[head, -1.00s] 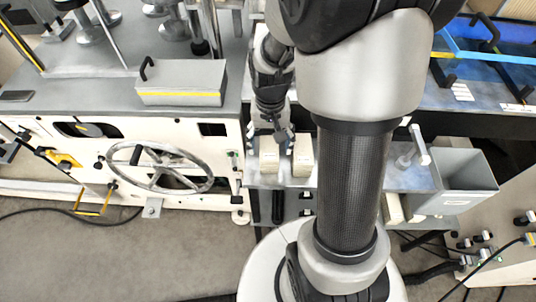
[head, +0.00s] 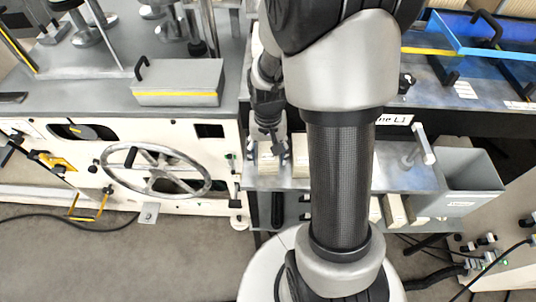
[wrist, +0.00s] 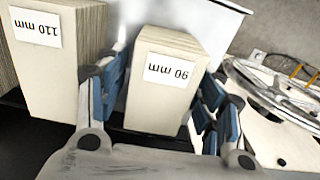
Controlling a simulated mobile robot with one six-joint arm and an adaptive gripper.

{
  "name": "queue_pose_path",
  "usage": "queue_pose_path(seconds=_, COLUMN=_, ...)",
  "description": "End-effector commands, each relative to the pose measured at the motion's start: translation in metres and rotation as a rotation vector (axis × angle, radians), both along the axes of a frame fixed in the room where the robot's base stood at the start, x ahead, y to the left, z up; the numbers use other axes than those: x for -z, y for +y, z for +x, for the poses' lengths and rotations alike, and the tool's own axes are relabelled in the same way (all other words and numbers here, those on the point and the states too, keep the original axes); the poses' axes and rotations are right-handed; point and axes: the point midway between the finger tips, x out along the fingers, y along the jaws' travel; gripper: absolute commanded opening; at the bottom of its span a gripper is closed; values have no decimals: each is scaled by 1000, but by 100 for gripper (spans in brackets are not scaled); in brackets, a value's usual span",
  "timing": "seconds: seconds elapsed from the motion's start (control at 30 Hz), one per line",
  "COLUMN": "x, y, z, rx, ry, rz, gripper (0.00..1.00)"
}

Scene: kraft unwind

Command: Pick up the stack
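A cream stack (wrist: 160,105) labelled "90 mm" stands between the two blue-padded fingers of my gripper (wrist: 165,105) in the wrist view. The left finger is close beside the stack, and a gap shows on the right, so the gripper looks open around it. A second stack (wrist: 58,75), labelled "110 mm", stands just left of the left finger. In the head view my gripper (head: 268,138) is over the left stack (head: 268,166) on the grey shelf (head: 405,179). The other stack (head: 300,160) is beside it, partly hidden by my arm.
A grey bin (head: 468,190) stands at the shelf's right end, near an upright metal handle (head: 425,145). A machine with a handwheel (head: 155,170) and a grey box (head: 178,82) is to the left. More cream stacks (head: 394,210) sit on a lower level.

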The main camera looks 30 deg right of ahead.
Motion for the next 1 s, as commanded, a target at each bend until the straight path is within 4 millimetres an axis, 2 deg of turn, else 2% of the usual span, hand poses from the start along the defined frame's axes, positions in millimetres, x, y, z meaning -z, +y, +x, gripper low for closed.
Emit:
queue_pose_path(seconds=0.07, x=0, y=0, z=0, rx=0, ry=0, rz=0, gripper=53)
queue_pose_path(seconds=0.57, x=0, y=0, z=0, rx=0, ry=0, rz=0, gripper=20)
queue_pose_path(seconds=0.83, x=-2, y=0, z=0, rx=0, ry=-1, rz=-1, gripper=20)
queue_pose_path(seconds=1.0, x=-15, y=0, z=1, rx=0, ry=-2, rz=0, gripper=20)
